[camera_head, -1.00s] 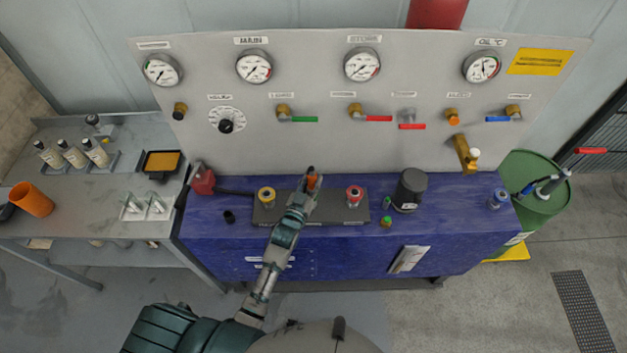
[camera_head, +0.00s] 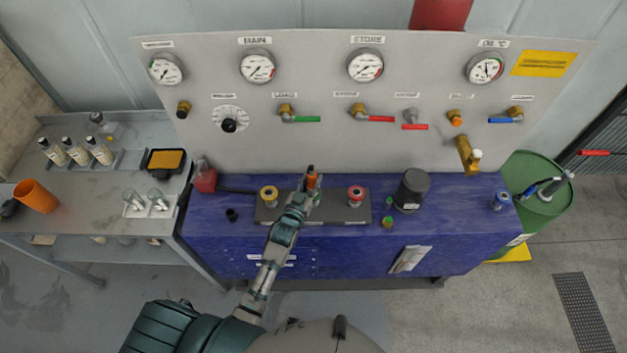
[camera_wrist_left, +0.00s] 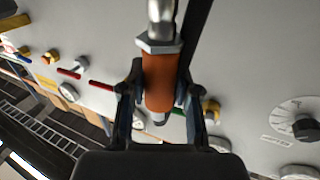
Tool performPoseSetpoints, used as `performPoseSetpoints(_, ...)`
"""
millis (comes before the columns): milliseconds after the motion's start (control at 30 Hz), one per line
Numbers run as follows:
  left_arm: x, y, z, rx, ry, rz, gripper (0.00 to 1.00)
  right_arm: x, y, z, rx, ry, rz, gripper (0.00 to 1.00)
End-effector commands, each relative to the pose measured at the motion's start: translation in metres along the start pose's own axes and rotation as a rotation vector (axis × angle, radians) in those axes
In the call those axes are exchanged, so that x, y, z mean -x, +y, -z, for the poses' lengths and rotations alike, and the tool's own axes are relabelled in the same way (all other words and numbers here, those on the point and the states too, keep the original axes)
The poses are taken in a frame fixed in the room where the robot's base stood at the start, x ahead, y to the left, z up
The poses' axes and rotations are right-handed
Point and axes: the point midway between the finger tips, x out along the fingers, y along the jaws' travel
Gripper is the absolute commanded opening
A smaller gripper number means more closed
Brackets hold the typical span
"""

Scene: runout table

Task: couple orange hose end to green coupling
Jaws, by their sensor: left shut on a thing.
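The orange hose end (camera_head: 312,181) stands between the fingers of my left gripper (camera_head: 311,187), above the middle of the dark coupling block (camera_head: 335,215). In the left wrist view, the orange sleeve of the hose end (camera_wrist_left: 160,84) is clamped between both fingers, with a metal hex fitting at one end. A yellow coupling (camera_head: 268,195) and a red coupling (camera_head: 356,194) stand on the block either side of my gripper. I cannot make out a green coupling on the block; my gripper and forearm cover its middle. My right gripper is not in view.
The gauge panel (camera_head: 300,150) rises right behind the blue bench (camera_head: 330,250). A dark grey canister (camera_head: 411,189) and a small green-topped piece (camera_head: 387,222) stand right of the block. A red item (camera_head: 204,179) stands at left. The bench's right part is mostly clear.

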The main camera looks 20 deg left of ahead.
Motion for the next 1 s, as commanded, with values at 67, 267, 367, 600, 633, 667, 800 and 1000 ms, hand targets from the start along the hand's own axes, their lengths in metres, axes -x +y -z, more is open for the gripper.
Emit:
performPoseSetpoints(67,0.0,-0.003,0.001,-0.007,0.002,0.003,0.0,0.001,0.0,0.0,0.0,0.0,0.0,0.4)
performPoseSetpoints(267,-0.001,0.0,0.002,-0.01,0.006,-0.004,0.0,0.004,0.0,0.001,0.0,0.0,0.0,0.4)
performPoseSetpoints(367,-0.001,0.001,0.002,-0.009,0.006,-0.004,0.0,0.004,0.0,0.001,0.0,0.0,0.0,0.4)
performPoseSetpoints(600,-0.001,0.003,0.001,-0.009,0.006,-0.005,0.0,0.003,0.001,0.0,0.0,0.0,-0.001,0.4)
performPoseSetpoints(633,-0.001,0.003,0.0,-0.009,0.006,-0.006,0.0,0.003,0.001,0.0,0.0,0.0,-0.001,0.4)
performPoseSetpoints(667,-0.001,0.003,-0.001,-0.009,0.006,-0.006,0.0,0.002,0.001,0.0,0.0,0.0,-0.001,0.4)
performPoseSetpoints(800,-0.001,0.004,-0.005,-0.008,0.005,-0.006,0.0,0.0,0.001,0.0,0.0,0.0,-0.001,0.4)
performPoseSetpoints(1000,-0.001,0.004,-0.013,-0.007,-0.001,-0.007,0.0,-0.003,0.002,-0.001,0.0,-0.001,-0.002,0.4)
